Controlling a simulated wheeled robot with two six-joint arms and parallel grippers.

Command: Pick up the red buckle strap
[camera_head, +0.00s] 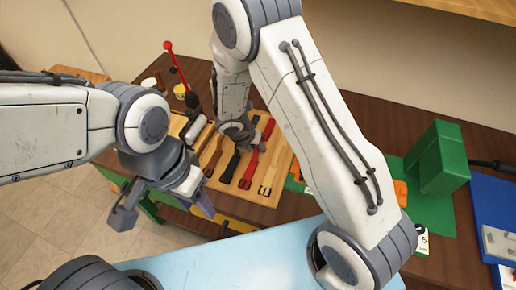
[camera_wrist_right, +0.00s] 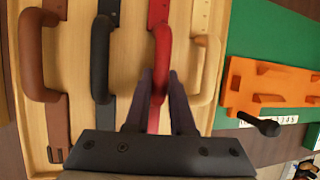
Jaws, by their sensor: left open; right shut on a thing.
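The red buckle strap (camera_wrist_right: 159,36) lies on a wooden board, third in a row of straps. In the head view its lower end (camera_head: 250,168) shows below my right gripper (camera_head: 248,146), with the rest partly hidden by my arm. In the right wrist view the fingers of my right gripper (camera_wrist_right: 160,76) are on either side of the strap's raised red loop, shut on it. I see no clear gap between strap and board. My left gripper (camera_head: 165,211) is open and empty, in front of the table's edge, away from the straps.
A brown strap (camera_wrist_right: 34,60), a black strap (camera_wrist_right: 100,65) and a tan strap (camera_wrist_right: 206,75) lie close beside the red one. An orange piece (camera_wrist_right: 275,88) sits on a green mat to the right. A green block (camera_head: 438,158) stands further right.

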